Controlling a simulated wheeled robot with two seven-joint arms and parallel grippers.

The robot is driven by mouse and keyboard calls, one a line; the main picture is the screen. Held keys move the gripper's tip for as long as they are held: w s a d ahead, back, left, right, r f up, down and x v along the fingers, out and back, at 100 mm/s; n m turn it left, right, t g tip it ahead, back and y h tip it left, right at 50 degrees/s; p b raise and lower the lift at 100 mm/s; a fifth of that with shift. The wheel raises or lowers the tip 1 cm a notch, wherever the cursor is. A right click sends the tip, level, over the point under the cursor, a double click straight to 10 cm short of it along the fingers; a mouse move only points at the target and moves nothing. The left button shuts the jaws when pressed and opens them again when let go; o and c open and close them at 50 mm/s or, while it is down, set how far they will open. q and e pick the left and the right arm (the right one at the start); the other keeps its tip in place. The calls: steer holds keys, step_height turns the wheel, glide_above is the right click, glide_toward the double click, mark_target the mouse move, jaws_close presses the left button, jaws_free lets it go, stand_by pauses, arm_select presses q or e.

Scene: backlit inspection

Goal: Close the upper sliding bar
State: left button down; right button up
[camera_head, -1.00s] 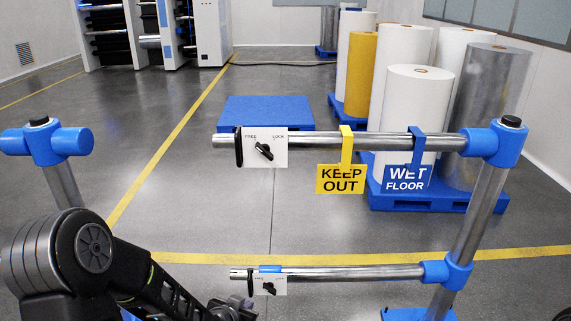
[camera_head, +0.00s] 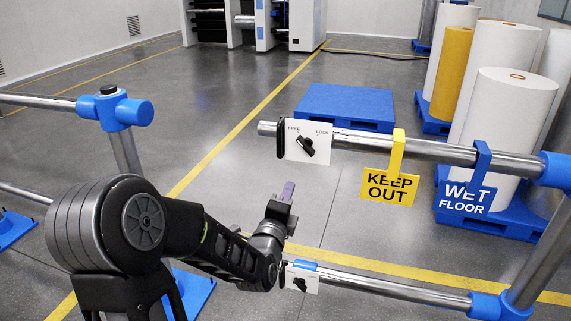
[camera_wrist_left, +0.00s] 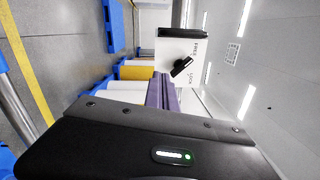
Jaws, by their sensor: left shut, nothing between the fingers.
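The upper sliding bar (camera_head: 430,149) is a metal tube running left from the right post. Its free left end stands apart from the blue joint (camera_head: 127,111) of the left post, with a gap between. A white plate (camera_head: 322,151) marked FREE and LOCK, with a black knob (camera_head: 306,146), sits near that end. A yellow KEEP OUT sign (camera_head: 389,187) and a blue WET FLOOR sign (camera_head: 466,197) hang on the bar. My left gripper (camera_head: 287,190) is shut and empty, below the plate. In the wrist view its purple fingers (camera_wrist_left: 162,90) point toward the plate (camera_wrist_left: 183,48).
A lower bar (camera_head: 395,288) with its own knob plate (camera_head: 301,280) runs beneath, close to my left forearm. Blue pallets and large rolls (camera_head: 500,110) stand behind. The floor between the left post and the upper bar's end is clear.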

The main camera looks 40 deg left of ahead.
arm_select(q)
steer(key=w+a+p, duration=0.1)
steer(key=w+a, duration=0.1)
steer(key=w, duration=0.1)
steer(key=w+a+p, duration=0.1)
steer(key=w+a, duration=0.1)
steer(key=w+a+r+p, duration=0.1)
steer(key=w+a+p, duration=0.1)
steer(key=w+a, duration=0.1)
steer(key=shift+w+r, duration=0.1)
steer(key=shift+w, duration=0.25)
steer(key=shift+a, duration=0.3)
steer(key=shift+a, duration=0.1)
